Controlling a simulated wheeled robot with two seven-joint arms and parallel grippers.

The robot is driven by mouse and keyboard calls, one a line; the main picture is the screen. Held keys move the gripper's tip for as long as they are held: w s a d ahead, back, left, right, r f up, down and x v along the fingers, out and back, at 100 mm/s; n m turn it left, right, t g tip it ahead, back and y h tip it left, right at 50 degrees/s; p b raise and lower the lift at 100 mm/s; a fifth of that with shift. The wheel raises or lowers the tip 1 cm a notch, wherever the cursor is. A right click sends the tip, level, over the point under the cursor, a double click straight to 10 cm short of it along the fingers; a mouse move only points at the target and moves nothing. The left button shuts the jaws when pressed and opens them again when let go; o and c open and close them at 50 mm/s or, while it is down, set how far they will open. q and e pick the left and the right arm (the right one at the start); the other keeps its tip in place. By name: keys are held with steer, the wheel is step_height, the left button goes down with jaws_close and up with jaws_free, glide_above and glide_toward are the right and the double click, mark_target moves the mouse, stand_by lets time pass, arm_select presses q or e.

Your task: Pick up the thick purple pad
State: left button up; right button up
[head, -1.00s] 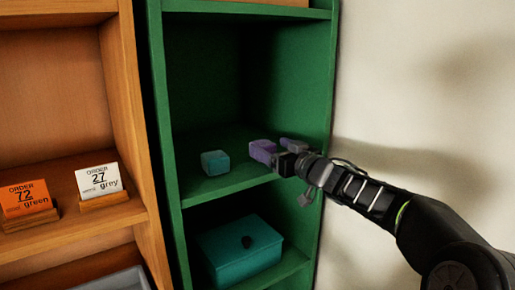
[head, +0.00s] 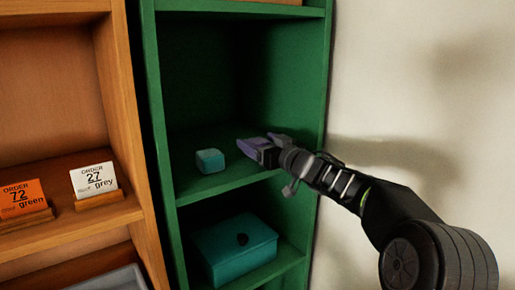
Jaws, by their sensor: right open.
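The purple pad (head: 249,147) lies on the middle shelf of the green cabinet, right of a teal block. My right gripper (head: 268,148) comes in from the right and is at the pad's right end. The jaws are open, and the near finger overlaps the pad in the picture. The gripper hides part of the pad, and I cannot tell whether the fingers touch it. My left gripper is not in view.
The teal block (head: 210,161) sits close on the left on the same shelf (head: 215,184). The green cabinet's right side wall (head: 325,80) stands near my wrist. A teal box (head: 235,250) is on the shelf below. Order cards (head: 94,180) stand in the wooden shelving at left.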

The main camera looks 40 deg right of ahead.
steer(key=w, duration=0.4)
steer(key=shift+d+f+p, duration=0.1)
steer(key=shift+f+p, duration=0.05)
steer(key=shift+p, duration=0.2)
steer(key=c, duration=1.4)
step_height(320, 180, up, 10)
steer(key=p, duration=0.3)
steer(key=shift+p, duration=0.3)
